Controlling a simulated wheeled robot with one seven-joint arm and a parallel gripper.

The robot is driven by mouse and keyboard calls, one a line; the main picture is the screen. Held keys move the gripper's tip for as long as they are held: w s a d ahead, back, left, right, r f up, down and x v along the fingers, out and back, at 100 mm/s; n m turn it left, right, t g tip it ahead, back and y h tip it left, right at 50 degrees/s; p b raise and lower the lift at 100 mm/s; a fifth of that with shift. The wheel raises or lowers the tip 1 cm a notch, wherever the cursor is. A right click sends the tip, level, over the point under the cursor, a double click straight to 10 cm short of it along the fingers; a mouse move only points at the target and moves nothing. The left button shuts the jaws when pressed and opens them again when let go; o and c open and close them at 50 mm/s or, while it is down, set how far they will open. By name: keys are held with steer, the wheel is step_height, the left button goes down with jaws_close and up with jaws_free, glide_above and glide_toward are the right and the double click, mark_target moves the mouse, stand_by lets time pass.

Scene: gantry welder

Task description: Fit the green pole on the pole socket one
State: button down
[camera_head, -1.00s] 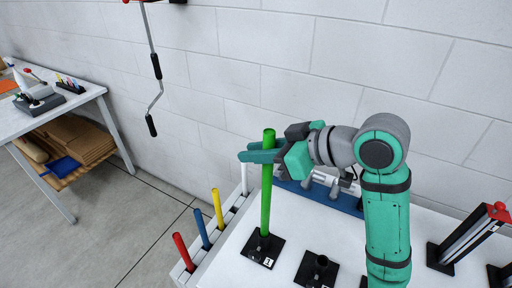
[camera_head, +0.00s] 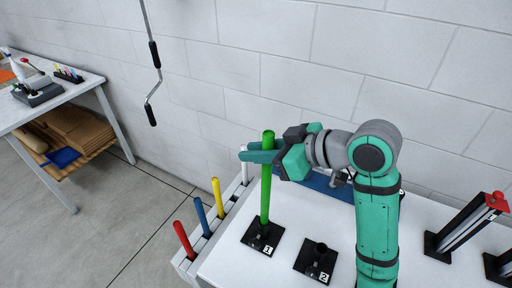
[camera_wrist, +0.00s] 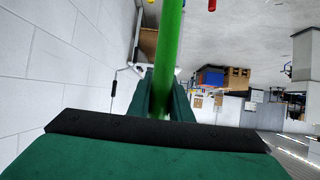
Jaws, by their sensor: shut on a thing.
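The green pole (camera_head: 265,190) stands upright, with its lower end at the black pole socket one (camera_head: 257,241), labelled 1, on the white table. I cannot tell whether it sits inside the socket or just in front of it. My gripper (camera_head: 262,153) is shut on the pole near its top. The wrist view also shows the green pole (camera_wrist: 167,50) between the fingers. The pole's lower end is out of the wrist view.
Socket two (camera_head: 317,258) is to the right. Red (camera_head: 184,240), blue (camera_head: 202,217) and yellow (camera_head: 217,198) poles and a white pole (camera_head: 244,165) stand in a rack along the table's left side. Black stands with a red top (camera_head: 496,201) are at the right. A blue item (camera_head: 330,187) lies behind my arm.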

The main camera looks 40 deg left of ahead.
steer(key=shift+f, duration=0.9)
steer(key=c, duration=1.5)
jaws_free()
steer(key=shift+c, duration=0.2)
steer(key=v, duration=1)
steer(key=shift+d, duration=0.3)
steer(key=shift+r, duration=0.1)
